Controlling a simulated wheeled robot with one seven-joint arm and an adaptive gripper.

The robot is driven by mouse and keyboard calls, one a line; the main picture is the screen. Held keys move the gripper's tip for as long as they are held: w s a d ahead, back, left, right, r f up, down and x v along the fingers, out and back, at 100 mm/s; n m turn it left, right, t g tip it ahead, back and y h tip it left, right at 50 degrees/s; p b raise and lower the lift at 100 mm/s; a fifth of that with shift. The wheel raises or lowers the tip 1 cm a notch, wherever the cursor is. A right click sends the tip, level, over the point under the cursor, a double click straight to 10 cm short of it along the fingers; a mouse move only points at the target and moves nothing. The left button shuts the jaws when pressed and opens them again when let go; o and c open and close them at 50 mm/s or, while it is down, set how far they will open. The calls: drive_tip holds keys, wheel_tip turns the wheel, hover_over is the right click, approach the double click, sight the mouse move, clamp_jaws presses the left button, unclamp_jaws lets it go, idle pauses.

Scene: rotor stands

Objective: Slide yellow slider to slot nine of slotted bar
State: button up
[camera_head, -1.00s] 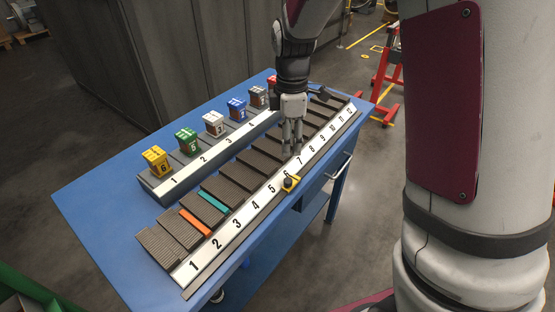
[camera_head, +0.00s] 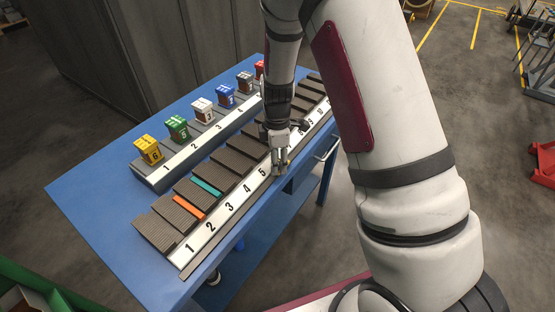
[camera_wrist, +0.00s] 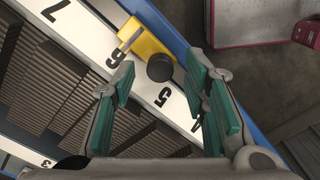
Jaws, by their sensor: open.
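The yellow slider (camera_wrist: 147,43) with a round black knob (camera_wrist: 160,68) sits by number 6 on the white numbered slotted bar (camera_wrist: 88,35) in the wrist view. My gripper (camera_wrist: 163,82) is open, with its green-padded fingers on either side of the knob in the picture. I see a gap on both sides and cannot tell the height difference. In the head view, my gripper (camera_head: 280,168) points down over the slotted bar (camera_head: 220,220) just past number 5. It hides the slider there. Slot nine shows farther along the bar, partly beside my arm.
Dark ribbed blocks (camera_head: 172,207) line the bar's inner side, with orange (camera_head: 188,208) and teal (camera_head: 207,187) pieces among them. A second numbered rack (camera_head: 184,162) holds coloured cubes at the back. The blue table's left end (camera_head: 85,190) is clear.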

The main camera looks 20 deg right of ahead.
drive_tip(key=shift+f, duration=0.15)
drive_tip(key=shift+c, duration=0.2)
clamp_jaws()
drive_tip(key=w+d+b, duration=0.3)
drive_tip(key=w+d, duration=0.1)
drive_tip(key=d, duration=0.2)
drive_tip(key=w+d+b, duration=0.3)
drive_tip(key=w+d, duration=0.1)
drive_tip(key=d, duration=0.1)
drive_tip(key=w+d+b, duration=0.3)
drive_tip(key=w+d, duration=0.1)
drive_tip(key=d, duration=0.2)
drive_tip(key=shift+w+d, duration=0.3)
drive_tip(key=shift+w, duration=0.1)
